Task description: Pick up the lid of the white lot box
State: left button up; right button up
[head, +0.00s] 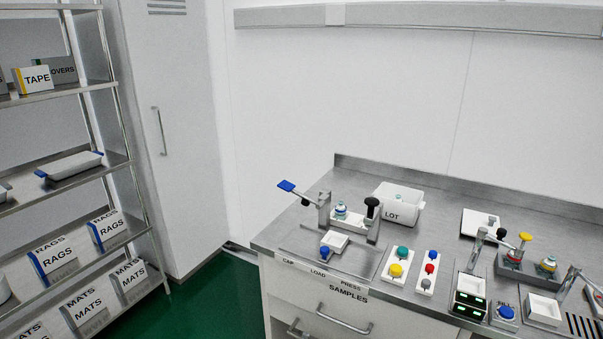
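The white lot box (404,216), marked LOT, stands on the steel bench behind the hand press, near the back wall. It looks open at the top, though its inside is too small to make out well. A flat white square piece with a small dark knob (474,224) lies on the bench to the right of the box, apart from it; it looks like the lid. Neither of my grippers shows in the head view.
The press (323,209) with a blue-tipped lever stands front-left of the box. Small fixtures with levers (515,262) stand to the right, close to the white square piece. A shelf rack (130,190) stands at the far left.

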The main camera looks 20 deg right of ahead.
aim_at(472, 220)
jog(key=z, duration=1.75)
jog(key=i+z, duration=0.2)
jog(key=i, duration=0.25)
jog(key=i+j+z, duration=0.2)
jog(key=i, duration=0.25)
